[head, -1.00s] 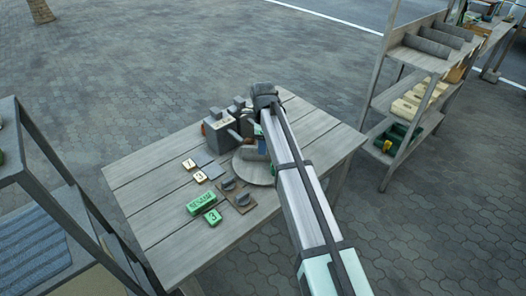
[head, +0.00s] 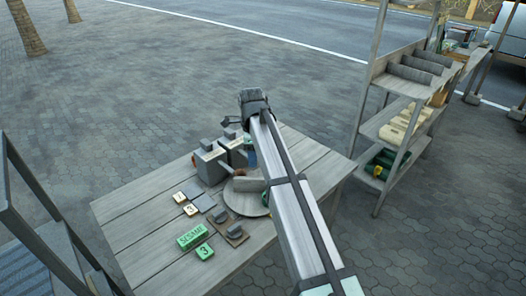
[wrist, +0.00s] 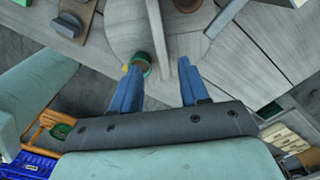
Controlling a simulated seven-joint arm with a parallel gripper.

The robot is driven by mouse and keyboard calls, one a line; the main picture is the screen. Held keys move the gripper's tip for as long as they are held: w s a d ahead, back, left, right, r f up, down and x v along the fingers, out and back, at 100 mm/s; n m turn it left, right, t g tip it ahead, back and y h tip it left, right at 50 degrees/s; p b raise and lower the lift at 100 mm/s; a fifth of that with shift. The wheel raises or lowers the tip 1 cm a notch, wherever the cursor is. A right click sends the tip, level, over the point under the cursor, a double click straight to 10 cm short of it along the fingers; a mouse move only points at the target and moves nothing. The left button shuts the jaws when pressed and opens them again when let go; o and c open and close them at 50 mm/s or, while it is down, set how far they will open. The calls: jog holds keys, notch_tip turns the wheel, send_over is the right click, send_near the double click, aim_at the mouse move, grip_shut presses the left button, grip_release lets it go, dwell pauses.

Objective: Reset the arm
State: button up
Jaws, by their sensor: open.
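My gripper (wrist: 158,92) shows in the wrist view as two blue fingers, spread apart. No object is seen clamped between them. They point at a round wooden board (wrist: 122,28) on the table. A thin grey upright piece (wrist: 160,45) shows between the fingers, and a small round green-and-brown thing (wrist: 142,62) is by the left fingertip; I cannot tell whether they touch. In the head view my arm reaches over the wooden table (head: 140,215) and mostly hides the gripper. The round board (head: 250,203) shows there left of the arm.
Grey boxy items (head: 210,163) stand on the table left of my arm. Green blocks (head: 192,236), small tiles (head: 190,210) and grey knobs on a wooden base (head: 232,228) lie nearer. A loaded shelf (head: 400,125) stands right; another rack (head: 40,240) stands left. Paving beyond the table is clear.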

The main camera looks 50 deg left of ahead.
jog(key=w+d+f+n, duration=0.1)
jog(key=w+d+f, duration=0.5)
jog(key=d, duration=0.4)
jog(key=w+d+f+n, duration=0.1)
jog(key=w+d+f, duration=0.45)
jog(key=d, duration=0.55)
jog(key=w+d+f+n, duration=0.1)
jog(key=w+d+f, duration=0.45)
jog(key=d, duration=0.45)
jog(key=s+d+f+n, duration=0.1)
jog(key=d+f, duration=0.3)
jog(key=d, duration=0.7)
jog(key=d+f+n, duration=0.2)
jog(key=d+f, duration=0.2)
jog(key=d, duration=0.7)
jog(key=s+d+f+n, duration=0.1)
jog(key=d+f, duration=0.3)
jog(key=d, duration=0.7)
jog(key=s+d+f+n, duration=0.25)
jog(key=s+d, duration=0.35)
jog(key=d, duration=0.5)
jog(key=s+f+g, duration=0.3)
jog(key=s+f, duration=0.7)
jog(key=s, duration=0.4)
jog(key=s+f+g, duration=0.3)
jog(key=s+f, duration=0.7)
jog(key=s, duration=0.5)
jog(key=shift+a+f+g, duration=0.25)
jog(key=shift+f+g, duration=0.15)
